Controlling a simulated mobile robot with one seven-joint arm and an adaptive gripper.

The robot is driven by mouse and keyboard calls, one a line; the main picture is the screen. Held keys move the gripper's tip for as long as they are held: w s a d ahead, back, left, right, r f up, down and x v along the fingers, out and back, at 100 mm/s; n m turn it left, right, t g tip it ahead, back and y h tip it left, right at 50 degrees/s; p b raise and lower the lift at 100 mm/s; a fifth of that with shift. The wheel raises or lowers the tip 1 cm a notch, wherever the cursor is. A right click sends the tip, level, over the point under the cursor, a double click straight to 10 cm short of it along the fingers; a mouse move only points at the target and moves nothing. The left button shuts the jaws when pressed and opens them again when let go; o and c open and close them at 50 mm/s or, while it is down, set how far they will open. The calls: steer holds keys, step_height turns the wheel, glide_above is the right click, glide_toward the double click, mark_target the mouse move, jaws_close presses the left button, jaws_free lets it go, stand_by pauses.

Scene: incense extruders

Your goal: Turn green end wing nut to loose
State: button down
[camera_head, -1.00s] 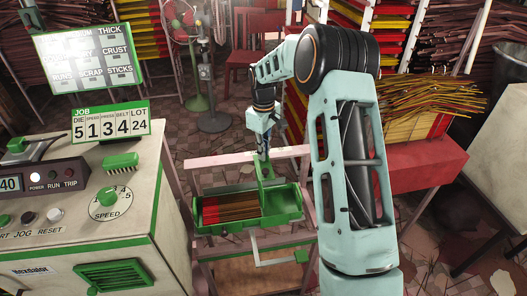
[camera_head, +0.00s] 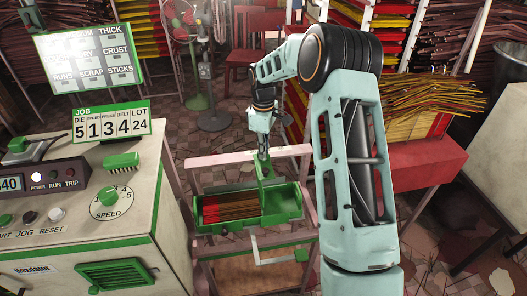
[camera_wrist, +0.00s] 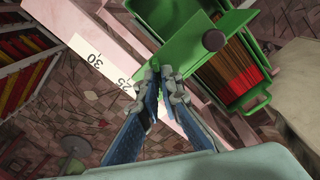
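A green tray (camera_head: 282,215) holds brown sticks with red ends. A green upright end piece (camera_head: 267,190) stands across it; the green end also shows in the wrist view (camera_wrist: 198,42). My gripper (camera_head: 263,153) points down at the top of this end piece. In the wrist view, my gripper's fingertips (camera_wrist: 159,74) are close together with a narrow gap. A small green part (camera_wrist: 150,106) shows beside and between the fingers. The wing nut itself is mostly hidden by the fingers, and I cannot tell if they pinch it.
A pink rail with a number scale (camera_wrist: 112,60) runs beside the tray. A dark round knob (camera_wrist: 213,40) sits on the green end. A control cabinet (camera_head: 125,225) stands at left, and a red table (camera_head: 430,165) with stick bundles stands at right.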

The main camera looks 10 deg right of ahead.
steer(key=c, duration=2.2)
jaws_free()
steer(key=shift+o, duration=0.2)
step_height(320, 180, up, 12)
